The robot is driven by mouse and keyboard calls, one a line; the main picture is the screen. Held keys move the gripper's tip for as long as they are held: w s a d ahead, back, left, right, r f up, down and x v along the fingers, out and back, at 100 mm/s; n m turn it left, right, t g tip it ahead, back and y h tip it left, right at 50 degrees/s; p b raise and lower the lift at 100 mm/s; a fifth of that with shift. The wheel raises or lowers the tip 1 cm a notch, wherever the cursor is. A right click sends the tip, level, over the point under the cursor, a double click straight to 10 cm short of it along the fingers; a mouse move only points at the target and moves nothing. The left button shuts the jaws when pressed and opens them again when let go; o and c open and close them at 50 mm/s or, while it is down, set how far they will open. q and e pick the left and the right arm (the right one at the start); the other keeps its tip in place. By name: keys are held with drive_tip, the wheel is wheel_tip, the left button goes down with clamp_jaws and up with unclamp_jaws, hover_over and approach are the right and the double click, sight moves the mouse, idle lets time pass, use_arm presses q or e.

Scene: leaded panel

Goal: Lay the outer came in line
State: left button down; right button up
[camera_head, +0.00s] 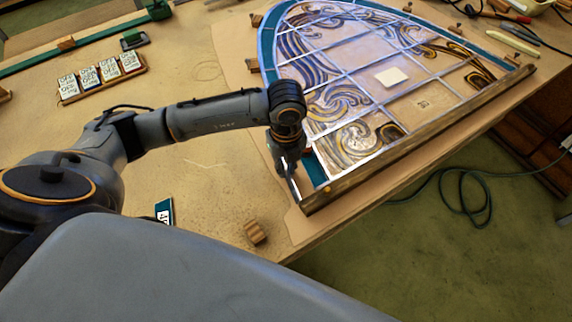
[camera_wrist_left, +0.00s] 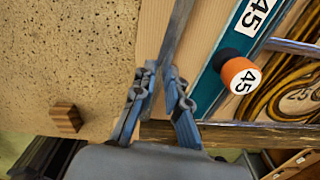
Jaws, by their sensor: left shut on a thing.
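My left gripper (camera_head: 291,180) points down at the near left corner of the leaded panel (camera_head: 372,88). In the left wrist view its fingers (camera_wrist_left: 159,82) are shut on a narrow grey strip, the outer came (camera_wrist_left: 178,32). The came runs away from the fingers, beside the panel's teal border piece (camera_wrist_left: 232,50) marked 45. A gap of brown board shows between came and teal piece farther from the fingers. My right gripper is not in view.
A dark wooden bar (camera_head: 420,135) lies along the panel's near edge. A small wooden block (camera_head: 254,232) sits near the table edge. A card rack (camera_head: 102,78) stands at left.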

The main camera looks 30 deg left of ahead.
use_arm(q)
drive_tip(key=shift+f, duration=0.1)
idle(0.4)
drive_tip(key=c, duration=1)
unclamp_jaws()
drive_tip(key=shift+o, duration=0.2)
drive_tip(key=o, duration=0.6)
drive_tip(key=shift+c, duration=0.2)
wheel_tip(320, 180, up, 12)
